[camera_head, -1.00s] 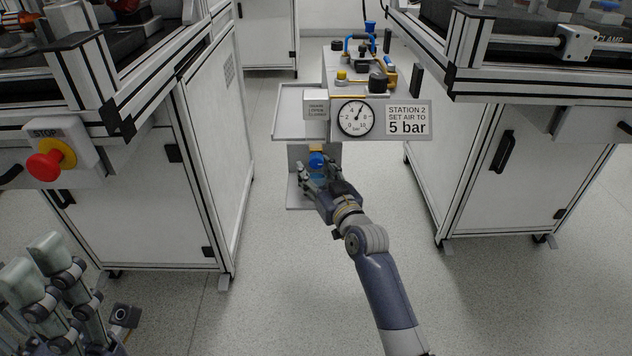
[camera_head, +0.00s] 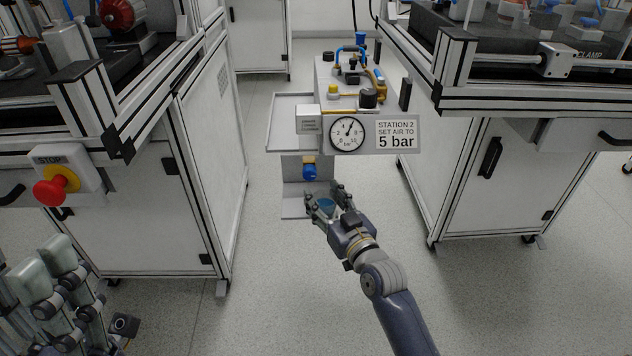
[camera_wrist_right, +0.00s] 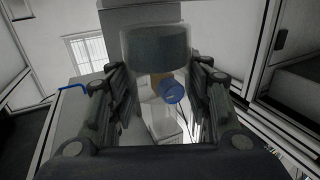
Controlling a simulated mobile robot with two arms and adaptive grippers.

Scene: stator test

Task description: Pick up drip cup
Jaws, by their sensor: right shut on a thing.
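The drip cup (camera_head: 327,206) is a small clear cup with a dark blue-grey band or contents. My right gripper (camera_head: 328,199) is shut on it, in front of the station's lower bracket. A blue fitting (camera_head: 309,171) under the station stands apart from the cup, up and to the left. My left gripper (camera_head: 48,272) is at the lower left, and its jaw opening is unclear.
The air station with gauge (camera_head: 347,133) and "5 bar" sign (camera_head: 397,134) stands above the bracket (camera_head: 296,207). White cabinets flank it left (camera_head: 125,215) and right (camera_head: 500,190). A red stop button (camera_head: 50,192) is at left. The floor in front is clear.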

